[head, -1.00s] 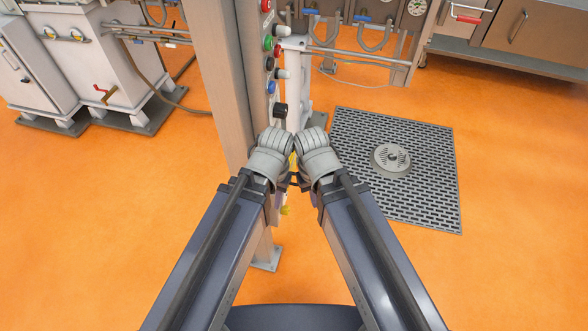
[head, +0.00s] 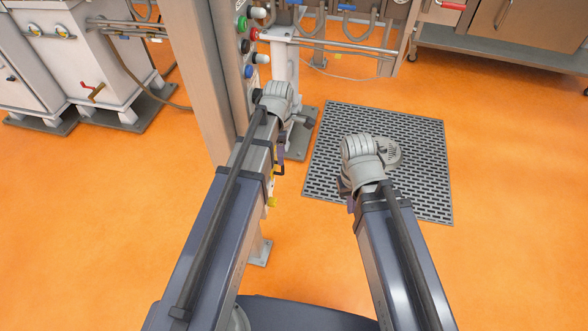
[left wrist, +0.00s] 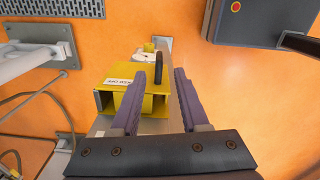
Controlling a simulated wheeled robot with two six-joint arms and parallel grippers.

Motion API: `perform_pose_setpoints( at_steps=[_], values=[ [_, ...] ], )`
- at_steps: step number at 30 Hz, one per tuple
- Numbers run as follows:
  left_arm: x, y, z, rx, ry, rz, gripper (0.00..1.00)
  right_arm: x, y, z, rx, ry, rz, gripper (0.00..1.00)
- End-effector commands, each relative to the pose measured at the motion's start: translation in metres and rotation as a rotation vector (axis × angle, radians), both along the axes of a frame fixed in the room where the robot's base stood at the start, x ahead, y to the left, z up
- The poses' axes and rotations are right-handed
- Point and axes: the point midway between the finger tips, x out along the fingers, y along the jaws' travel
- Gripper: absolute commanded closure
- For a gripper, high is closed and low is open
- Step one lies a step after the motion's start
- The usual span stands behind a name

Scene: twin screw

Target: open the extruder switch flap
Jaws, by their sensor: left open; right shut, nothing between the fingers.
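The extruder switch flap appears to be the yellow box-like cover (left wrist: 138,88) with a printed label on its edge, in the left wrist view. In the head view only a small yellow part (head: 271,196) shows past my left arm. My left gripper (left wrist: 169,66) is open, its purple fingers over the right part of the cover; I cannot tell whether they touch it. In the head view my left gripper (head: 281,150) is mostly hidden at the post. My right gripper (head: 349,205) is shut and empty, out to the right.
A grey post (head: 212,80) carries coloured buttons (head: 248,72) above my left gripper. A dark perforated floor mat (head: 325,150) lies to the right. White cabinets (head: 85,65) stand at the left.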

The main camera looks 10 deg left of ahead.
Motion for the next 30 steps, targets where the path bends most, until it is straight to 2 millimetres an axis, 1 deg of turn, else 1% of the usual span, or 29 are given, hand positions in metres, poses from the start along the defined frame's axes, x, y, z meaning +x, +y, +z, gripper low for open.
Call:
perform_pose_setpoints(
  at_steps=[7,11,17,27,30],
  values=[
    [0.001,0.001,-0.002,-0.001,-0.001,0.022,0.55,0.0,0.0,-0.002,0.0,0.0,0.0,1.0],
    [0.001,0.001,-0.008,-0.001,-0.001,0.021,0.55,0.0,0.0,-0.008,0.0,0.0,0.0,1.0],
    [0.001,0.001,-0.027,-0.001,-0.001,0.019,0.55,0.0,0.0,-0.027,0.0,0.0,0.0,1.0],
    [0.0,0.001,-0.07,-0.001,-0.001,0.019,0.55,0.0,0.0,-0.07,0.0,0.0,0.001,1.0],
    [0.001,0.001,-0.077,-0.001,-0.001,0.019,0.55,0.0,0.0,-0.077,0.0,0.0,0.001,1.0]
  ],
)
